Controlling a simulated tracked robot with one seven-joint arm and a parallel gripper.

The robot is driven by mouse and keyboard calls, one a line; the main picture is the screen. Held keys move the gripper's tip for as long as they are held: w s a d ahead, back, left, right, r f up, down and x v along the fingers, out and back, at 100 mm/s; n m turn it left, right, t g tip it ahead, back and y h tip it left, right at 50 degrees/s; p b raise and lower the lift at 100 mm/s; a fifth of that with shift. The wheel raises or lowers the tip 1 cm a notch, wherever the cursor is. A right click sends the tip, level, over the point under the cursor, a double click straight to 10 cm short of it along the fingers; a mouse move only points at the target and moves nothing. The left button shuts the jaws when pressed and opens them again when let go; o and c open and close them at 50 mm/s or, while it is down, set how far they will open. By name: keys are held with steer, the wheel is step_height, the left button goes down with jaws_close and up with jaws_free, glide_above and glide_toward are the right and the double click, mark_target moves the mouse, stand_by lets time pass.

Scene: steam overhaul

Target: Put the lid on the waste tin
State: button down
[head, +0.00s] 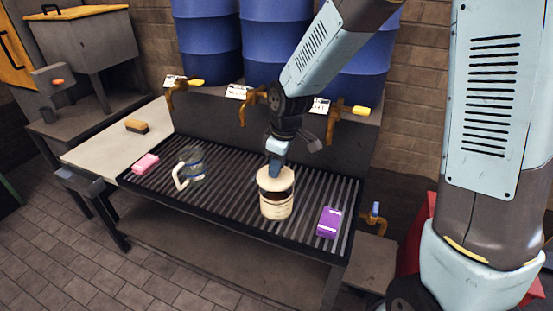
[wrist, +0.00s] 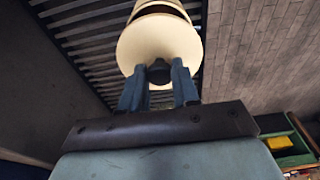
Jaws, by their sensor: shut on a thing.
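My gripper (head: 276,165) is shut on the lid (head: 275,180), a round cream disc. In the wrist view, the fingers (wrist: 159,75) close on the dark knob in the middle of the lid (wrist: 150,42). The cream waste tin (head: 276,209) stands upright on the slatted rack, directly below the lid. A dark band shows between the lid and the tin's lower cream part. In the wrist view, part of the tin (wrist: 162,4) shows beyond the lid's far edge. The lid hides most of the tin's mouth, and I cannot tell whether they touch.
A purple box (head: 329,222) lies right of the tin on the slatted rack (head: 232,205). A clear jug (head: 191,164) and a pink block (head: 146,163) are to the left. Brass taps (head: 252,98) jut out behind, below blue barrels (head: 281,40).

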steer(key=shift+f, duration=1.75)
steer(key=shift+s+d, duration=0.1)
steer(key=shift+d, duration=0.05)
steer(key=shift+f, duration=0.55)
stand_by(2.2)
steer(key=shift+c, duration=1.3)
jaws_free()
steer(key=shift+r, duration=0.1)
steer(key=shift+s+r, duration=0.1)
steer(key=shift+r, duration=3.3)
